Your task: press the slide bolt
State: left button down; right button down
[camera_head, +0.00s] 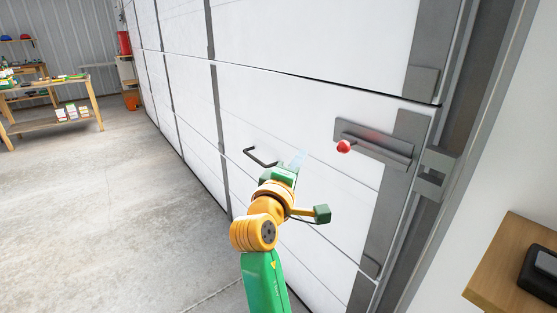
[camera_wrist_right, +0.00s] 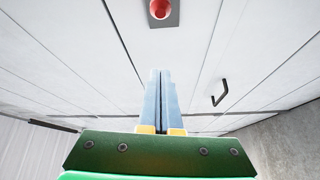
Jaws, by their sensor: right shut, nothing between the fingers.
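The slide bolt (camera_head: 375,146) is a grey bar with a red knob (camera_head: 344,146) at its left end, mounted on the white garage door (camera_head: 300,110). A grey slotted catch (camera_head: 433,172) is on the door frame to its right, apart from the bar. My right gripper (camera_head: 299,157) is to the left of the red knob and slightly lower, apart from it. In the right wrist view its fingers (camera_wrist_right: 160,95) are together and empty, and the red knob (camera_wrist_right: 160,9) is at the top edge, beyond the fingertips. My left gripper is not in view.
A dark door handle (camera_head: 261,158) is just left of my right gripper; it also shows in the right wrist view (camera_wrist_right: 220,92). A wooden surface with a black object (camera_head: 540,272) is at lower right. A wooden workbench (camera_head: 52,122) stands far left. The concrete floor (camera_head: 110,210) between is clear.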

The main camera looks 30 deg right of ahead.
jog(key=w+d+p, duration=0.1)
jog(key=d+p, duration=0.1)
jog(key=d, duration=0.7)
jog(key=shift+d+r, duration=0.2)
jog(key=shift+d, duration=0.1)
dwell(0.4)
